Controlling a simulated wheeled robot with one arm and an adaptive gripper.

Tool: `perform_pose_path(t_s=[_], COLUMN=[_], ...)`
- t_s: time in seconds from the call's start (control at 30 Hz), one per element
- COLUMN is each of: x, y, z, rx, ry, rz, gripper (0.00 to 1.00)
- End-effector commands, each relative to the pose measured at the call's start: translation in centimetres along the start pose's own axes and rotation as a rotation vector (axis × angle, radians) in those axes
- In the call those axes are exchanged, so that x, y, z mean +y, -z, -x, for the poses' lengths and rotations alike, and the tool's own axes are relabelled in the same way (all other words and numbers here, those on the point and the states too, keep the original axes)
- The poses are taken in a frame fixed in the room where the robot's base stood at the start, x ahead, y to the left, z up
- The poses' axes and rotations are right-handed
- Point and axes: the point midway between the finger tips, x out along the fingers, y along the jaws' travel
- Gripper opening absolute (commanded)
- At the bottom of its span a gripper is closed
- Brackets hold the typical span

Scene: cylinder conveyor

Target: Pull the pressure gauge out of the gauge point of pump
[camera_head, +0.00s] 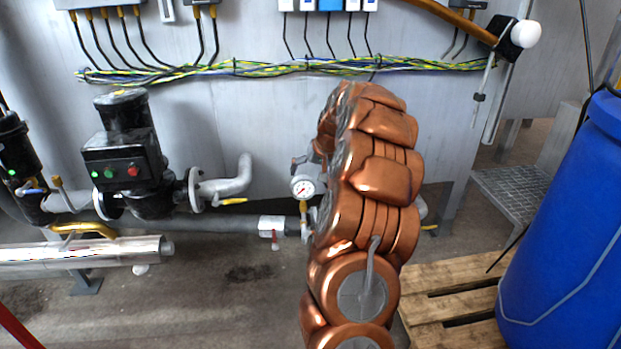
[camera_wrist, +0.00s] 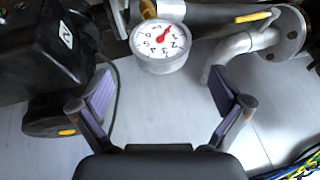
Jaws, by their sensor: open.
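The pressure gauge (camera_head: 302,188), round with a white dial and red needle, sits on a brass fitting (camera_head: 304,207) above a grey pipe, just left of my copper-coloured arm. In the wrist view the gauge (camera_wrist: 160,45) appears upside down at top centre, with its brass stem at the upper edge. My gripper (camera_wrist: 160,88) is open and empty. Its two purple-padded fingers stand wide apart, left and right, with the gauge beyond them, roughly centred between them. A dark pump (camera_wrist: 45,60) shows at left in the wrist view. My arm hides the area behind it in the head view.
A grey pipe (camera_wrist: 245,45) with a yellow handle and flange lies right of the gauge. A blue barrel (camera_head: 570,230) and a wooden pallet (camera_head: 450,285) stand at right.

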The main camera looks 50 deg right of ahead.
Motion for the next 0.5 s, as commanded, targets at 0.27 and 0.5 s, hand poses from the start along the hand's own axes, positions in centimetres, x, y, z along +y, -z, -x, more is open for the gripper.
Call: perform_pose_path(t_s=[0.27,0.5], x=[0.0,-0.1], y=[-0.1,-0.1], z=[-2.3,-5.6], rx=[-0.002,-0.004], ry=[0.0,0.0], rz=[-0.001,0.001], gripper=[1.0,1.0])
